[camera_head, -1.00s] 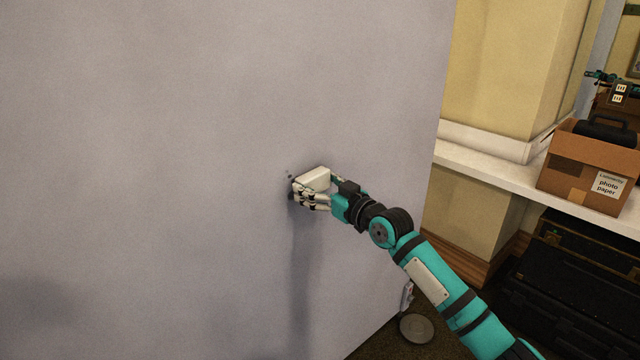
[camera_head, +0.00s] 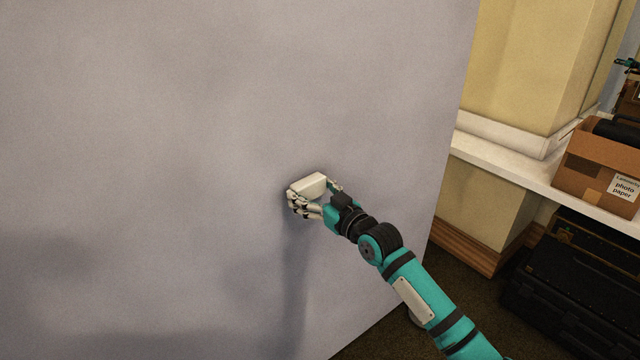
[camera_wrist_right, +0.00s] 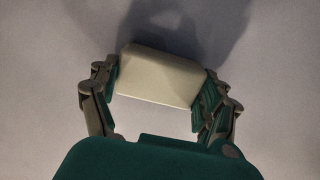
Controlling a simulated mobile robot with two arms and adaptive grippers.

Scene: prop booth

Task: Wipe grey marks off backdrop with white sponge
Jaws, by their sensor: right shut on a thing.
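The white sponge (camera_head: 309,185) is in my right gripper (camera_head: 312,198), up at the grey-lilac backdrop (camera_head: 180,120) in the head view. The right gripper is shut on the sponge, with fingers on both sides of it. In the right wrist view the sponge (camera_wrist_right: 158,76) sits between the fingers of the gripper (camera_wrist_right: 160,88), with the backdrop behind it. It appears to be against the backdrop, though the contact edge is hidden. I see no distinct grey mark now; soft dark patches on the backdrop look like shadows. My left gripper is not in view.
The backdrop's right edge runs down beside my right arm. A white shelf (camera_head: 500,165) holds a cardboard box (camera_head: 598,172) with a photo paper label. Black cases (camera_head: 565,285) stand below it on the dark floor.

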